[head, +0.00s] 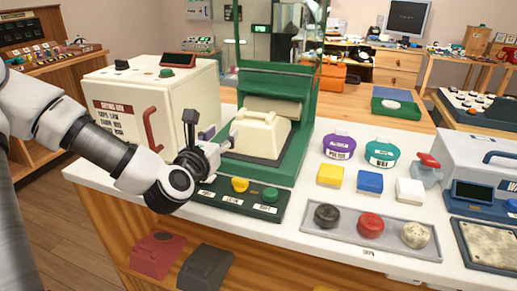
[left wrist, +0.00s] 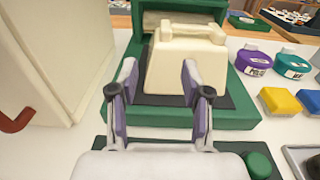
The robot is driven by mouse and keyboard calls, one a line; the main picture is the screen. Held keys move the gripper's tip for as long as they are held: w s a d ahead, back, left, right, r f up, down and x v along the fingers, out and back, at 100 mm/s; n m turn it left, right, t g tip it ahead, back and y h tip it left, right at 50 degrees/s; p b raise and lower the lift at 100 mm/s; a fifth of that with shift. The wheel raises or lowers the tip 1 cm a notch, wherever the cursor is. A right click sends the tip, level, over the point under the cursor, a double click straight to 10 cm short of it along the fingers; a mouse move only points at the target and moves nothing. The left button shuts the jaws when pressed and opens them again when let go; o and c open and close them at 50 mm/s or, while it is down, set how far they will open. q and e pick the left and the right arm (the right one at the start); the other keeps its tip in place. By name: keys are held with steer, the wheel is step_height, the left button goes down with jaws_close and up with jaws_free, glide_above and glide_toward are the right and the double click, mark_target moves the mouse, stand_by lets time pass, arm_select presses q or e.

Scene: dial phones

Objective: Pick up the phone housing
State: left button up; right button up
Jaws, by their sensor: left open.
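The cream phone housing (head: 262,135) sits on a dark pad in the green press-like machine (head: 292,140). In the left wrist view the housing (left wrist: 185,65) is straight ahead, between and beyond the fingers. My left gripper (head: 222,138) is in front of the housing at its left. The left wrist view shows the gripper (left wrist: 158,80) with its two purple-padded fingers spread and nothing between them. I cannot tell whether the fingertips touch the housing. My right gripper is not in view.
A cream box with a red handle (head: 155,95) stands close at the left. A dark button panel (head: 240,198) lies in front of the machine. Purple (head: 339,148) and teal (head: 381,153) containers, coloured blocks and a grey tray (head: 340,236) of round pieces fill the right.

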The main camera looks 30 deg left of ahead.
mark_target(236, 116)
arm_select(q)
steer(key=p+x, duration=0.1)
steer(key=x, duration=0.1)
steer(key=r+p+x, duration=0.1)
steer(key=x, duration=0.2)
steer(key=p+x, duration=0.1)
steer(key=x, duration=0.2)
steer(key=shift+w+d+r+p, duration=0.2)
steer(key=shift+d+r+p, duration=0.05)
steer(key=shift+d+p, duration=0.15)
steer(key=shift+r, duration=0.1)
jaws_close()
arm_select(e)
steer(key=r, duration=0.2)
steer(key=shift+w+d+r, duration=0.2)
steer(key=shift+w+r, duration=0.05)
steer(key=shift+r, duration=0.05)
